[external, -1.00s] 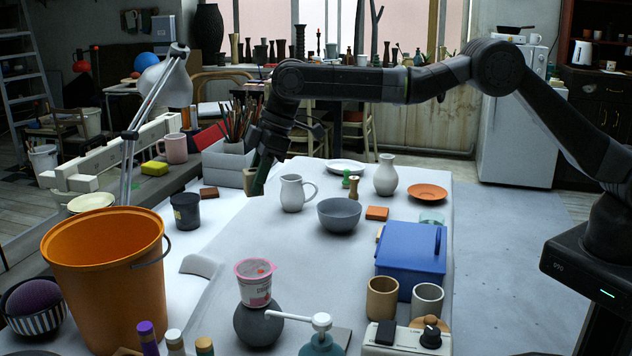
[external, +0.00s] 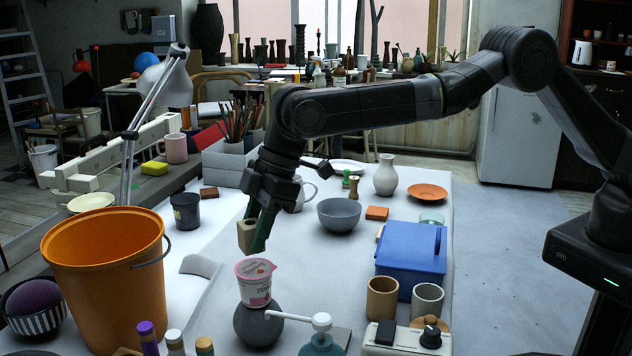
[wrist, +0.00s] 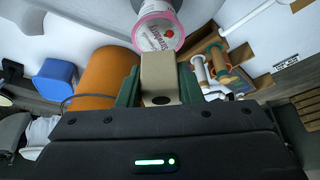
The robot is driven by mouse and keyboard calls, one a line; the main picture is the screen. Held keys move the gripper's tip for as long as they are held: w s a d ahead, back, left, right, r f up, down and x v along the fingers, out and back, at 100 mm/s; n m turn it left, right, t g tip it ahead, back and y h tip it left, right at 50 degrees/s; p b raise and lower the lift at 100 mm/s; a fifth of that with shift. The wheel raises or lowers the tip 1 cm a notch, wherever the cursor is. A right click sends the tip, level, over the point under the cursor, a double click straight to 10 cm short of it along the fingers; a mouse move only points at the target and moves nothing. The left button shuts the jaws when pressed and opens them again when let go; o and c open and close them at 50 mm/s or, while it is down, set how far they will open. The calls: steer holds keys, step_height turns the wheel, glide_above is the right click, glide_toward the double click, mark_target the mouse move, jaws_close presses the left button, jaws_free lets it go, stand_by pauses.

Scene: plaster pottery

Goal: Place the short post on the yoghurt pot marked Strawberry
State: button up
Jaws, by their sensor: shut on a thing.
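My gripper (external: 257,232) is shut on the short post (external: 246,235), a beige block with a dark hole. In the wrist view the post (wrist: 158,78) sits between the green fingers. The yoghurt pot (external: 256,290), white with a pink rim, stands upright on a dark grey rounded vessel (external: 257,324). Pink lettering that looks like Strawberry shows on the pot in the wrist view (wrist: 157,30). The post is above the pot and slightly left of its middle in the external view, with a small gap between them.
An orange bucket (external: 105,285) stands left of the pot. A white pump spout (external: 290,318) reaches close to the grey vessel from the right. A blue box (external: 410,258) and two cups (external: 382,300) stand further right. The table behind the pot is partly clear.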

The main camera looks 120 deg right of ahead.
steer(key=shift+f, duration=1.85)
steer(key=o, duration=1)
steer(key=shift+r+p, duration=0.2)
steer(key=shift+p, duration=0.15)
steer(key=b+v, duration=0.2)
steer(key=v, duration=1)
